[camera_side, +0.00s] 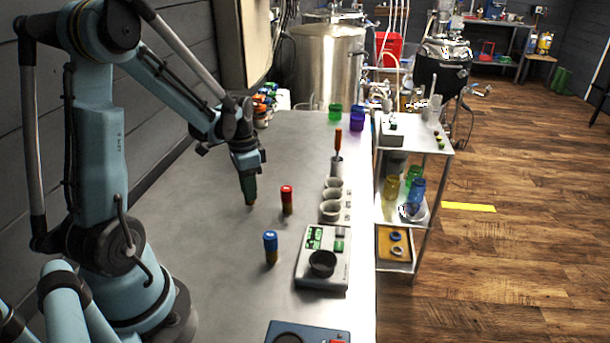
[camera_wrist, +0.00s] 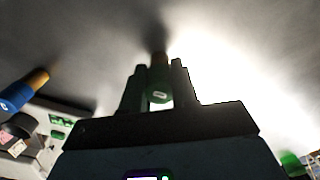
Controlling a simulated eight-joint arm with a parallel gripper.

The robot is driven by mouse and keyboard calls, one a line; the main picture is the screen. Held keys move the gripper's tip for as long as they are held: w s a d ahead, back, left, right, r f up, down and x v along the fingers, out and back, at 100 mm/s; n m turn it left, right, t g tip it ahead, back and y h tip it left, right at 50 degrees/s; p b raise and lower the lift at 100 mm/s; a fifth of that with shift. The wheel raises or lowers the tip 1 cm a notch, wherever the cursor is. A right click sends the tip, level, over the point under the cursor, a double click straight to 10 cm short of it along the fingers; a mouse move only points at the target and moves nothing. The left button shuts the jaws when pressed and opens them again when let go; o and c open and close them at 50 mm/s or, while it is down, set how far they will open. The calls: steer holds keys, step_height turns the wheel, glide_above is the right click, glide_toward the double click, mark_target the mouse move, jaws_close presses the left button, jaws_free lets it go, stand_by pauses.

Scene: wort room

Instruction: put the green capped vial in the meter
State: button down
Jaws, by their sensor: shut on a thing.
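My gripper (camera_side: 249,188) is shut on the green capped vial, near the middle of the bench. In the wrist view, the vial's green cap (camera_wrist: 159,95) sits between the two fingers (camera_wrist: 159,88). In the side view the fingers hide most of the vial; only its lower end (camera_side: 250,203) shows, at or just above the bench top; I cannot tell if it touches. The meter (camera_side: 311,240), a pale box with green displays and a round black well (camera_side: 322,264), stands to the right and nearer the side camera. Its well looks empty.
A red capped vial (camera_side: 287,200) and a blue capped vial (camera_side: 271,248) stand between my gripper and the meter. White cups (camera_side: 330,211) line the bench's right side behind the meter. A blue device (camera_side: 309,328) lies at the front. Bench left of the vials is clear.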

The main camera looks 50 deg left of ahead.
steer(key=shift+r, duration=0.4)
step_height(320, 180, up, 3)
steer(key=shift+f, duration=0.15)
steer(key=d+r, duration=0.4)
steer(key=d, duration=0.8)
steer(key=d+r, duration=0.5)
steer(key=d, duration=0.8)
steer(key=s+d+r, duration=0.2)
steer(key=s+d, duration=0.6)
steer(key=d, duration=0.2)
glide_above(325, 251)
steer(key=s+d, duration=0.2)
step_height(325, 251, down, 7)
steer(key=shift+w+a+f, duration=0.1)
steer(key=shift+a+f, duration=0.05)
steer(key=shift+f, duration=0.95)
steer(key=shift+w+a+f, duration=0.1)
steer(key=shift+f, duration=0.95)
steer(key=shift+f, duration=0.3)
